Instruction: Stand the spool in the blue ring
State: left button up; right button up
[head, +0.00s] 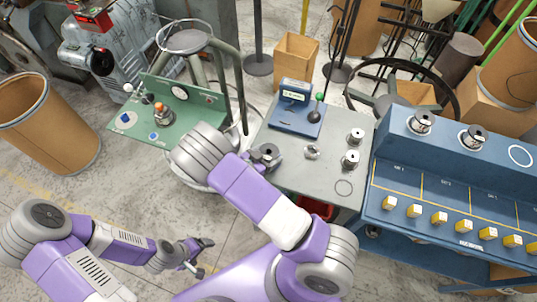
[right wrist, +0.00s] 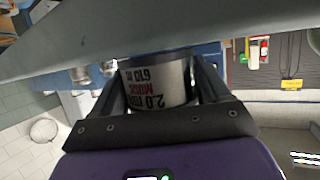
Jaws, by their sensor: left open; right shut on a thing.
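My right gripper (head: 264,157) is at the left part of the grey table (head: 290,155), partly hidden by my arm. In the right wrist view it is shut on a silver spool (right wrist: 158,82) with dark flanges and an upside-down printed label. The spool shows only as a small dark and grey shape in the head view (head: 269,150). A thin dark ring outline (head: 343,188) lies on the table's front right part, empty; its colour is hard to tell. A pale ring outline (head: 520,156) lies empty on the blue bench top. My left gripper (head: 197,257) is open and empty, low over the floor.
Two spools (head: 355,137) (head: 350,160) stand at the table's right, with a small metal piece (head: 311,152) beside them. A blue device with a green-knobbed lever (head: 297,110) stands behind. Two more spools (head: 420,122) (head: 473,138) stand on the blue bench (head: 440,170). A green panel (head: 180,110) is left.

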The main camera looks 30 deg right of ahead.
jog(key=shift+f, duration=0.2)
jog(key=o, duration=1.3)
jog(key=shift+o, duration=0.2)
jog(key=shift+r, duration=0.15)
jog(key=shift+a+r, duration=0.1)
jog(key=shift+r, duration=0.1)
jog(key=v, duration=1.1)
jog(key=shift+s+a+p, duration=0.15)
jog(key=shift+a+p, duration=0.25)
jog(key=shift+p, duration=0.05)
